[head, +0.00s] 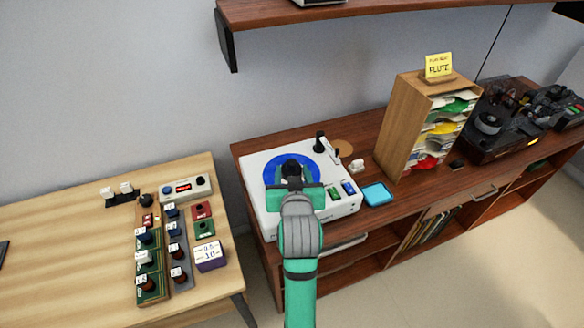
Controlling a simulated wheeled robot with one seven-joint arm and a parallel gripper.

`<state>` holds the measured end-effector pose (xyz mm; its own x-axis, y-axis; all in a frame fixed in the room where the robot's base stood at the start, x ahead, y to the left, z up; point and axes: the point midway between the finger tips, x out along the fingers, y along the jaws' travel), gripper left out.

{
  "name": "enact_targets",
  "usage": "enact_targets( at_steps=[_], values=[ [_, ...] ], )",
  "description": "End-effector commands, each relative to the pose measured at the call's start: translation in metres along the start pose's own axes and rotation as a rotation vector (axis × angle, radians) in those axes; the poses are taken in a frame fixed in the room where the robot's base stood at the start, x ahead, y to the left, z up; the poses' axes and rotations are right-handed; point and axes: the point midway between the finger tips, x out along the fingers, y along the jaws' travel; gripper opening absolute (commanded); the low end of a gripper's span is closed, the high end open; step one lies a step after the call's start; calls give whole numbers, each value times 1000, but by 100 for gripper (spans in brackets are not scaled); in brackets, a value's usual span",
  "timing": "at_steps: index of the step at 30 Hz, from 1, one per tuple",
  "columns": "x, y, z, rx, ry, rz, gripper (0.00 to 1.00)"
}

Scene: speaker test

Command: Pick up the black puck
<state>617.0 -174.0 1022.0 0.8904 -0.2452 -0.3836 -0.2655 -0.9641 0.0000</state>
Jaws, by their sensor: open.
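My gripper (292,171) is over the blue disc (275,165) on the white turntable (258,205), seen from behind with my green arm below it. Its jaws are open, though the gap between the fingers is hard to see. Dark shapes at the fingertips overlap the disc's middle. I cannot tell whether the black puck is among them, or whether the gripper touches anything. A small dark object (457,165) lies on the brown cabinet, right of the wooden paper sorter; it is too small to identify surely.
The turntable's tonearm (336,160) stands right of the disc. A light-blue square (377,194) and a small white object (357,165) lie beside it. The wooden sorter (401,125) stands to the right. A wooden table (70,255) with several modules is at left; a shelf (350,15) hangs above.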

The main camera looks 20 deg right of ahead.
Motion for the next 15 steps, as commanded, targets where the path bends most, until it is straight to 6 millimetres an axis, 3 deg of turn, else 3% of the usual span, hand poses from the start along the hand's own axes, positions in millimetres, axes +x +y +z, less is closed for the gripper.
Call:
enact_targets(
  at_steps=[10,15],
  values=[
    [29,2,0,1,0,2,46],
    [53,5,1,2,-2,4,46]
  ],
)
